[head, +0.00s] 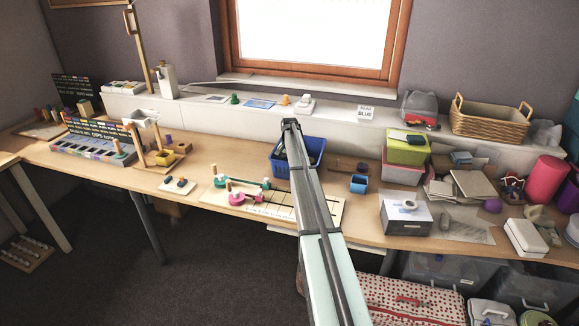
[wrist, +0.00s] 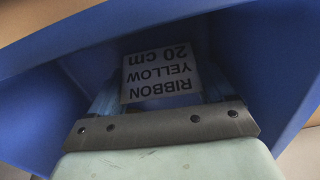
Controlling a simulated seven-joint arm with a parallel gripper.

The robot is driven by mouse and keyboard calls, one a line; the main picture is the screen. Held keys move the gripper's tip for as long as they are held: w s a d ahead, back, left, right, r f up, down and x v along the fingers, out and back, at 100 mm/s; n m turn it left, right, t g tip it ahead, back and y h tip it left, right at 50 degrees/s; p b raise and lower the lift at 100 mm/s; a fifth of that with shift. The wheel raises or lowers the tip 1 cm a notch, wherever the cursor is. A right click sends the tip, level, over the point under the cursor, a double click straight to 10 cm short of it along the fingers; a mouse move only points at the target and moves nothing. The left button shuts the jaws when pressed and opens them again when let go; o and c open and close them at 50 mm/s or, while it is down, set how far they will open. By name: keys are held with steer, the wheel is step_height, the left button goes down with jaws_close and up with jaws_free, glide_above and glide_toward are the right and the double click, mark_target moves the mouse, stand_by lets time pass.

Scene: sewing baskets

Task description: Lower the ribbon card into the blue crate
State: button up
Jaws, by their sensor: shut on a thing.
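The blue crate (head: 314,150) stands on the wooden table near its back, below the window; my arm covers part of it in the head view. In the wrist view its blue walls (wrist: 268,60) surround my gripper (wrist: 160,95). My gripper is shut on the white ribbon card (wrist: 160,72), whose print reads "RIBBON YELLOW 20 cm" upside down. The card sits between the two fingers, within the crate's walls. I cannot make out the card in the head view.
A white board (head: 265,207) with pink and green pieces lies in front of the crate. A small blue holder (head: 359,184) and a grey box (head: 405,214) stand to the right. A white ledge (head: 340,120) with a "BLUE" sign (head: 366,112) runs behind.

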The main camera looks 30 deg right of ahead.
steer(key=shift+f, duration=0.15)
steer(key=o, duration=0.9)
steer(key=shift+c, duration=0.2)
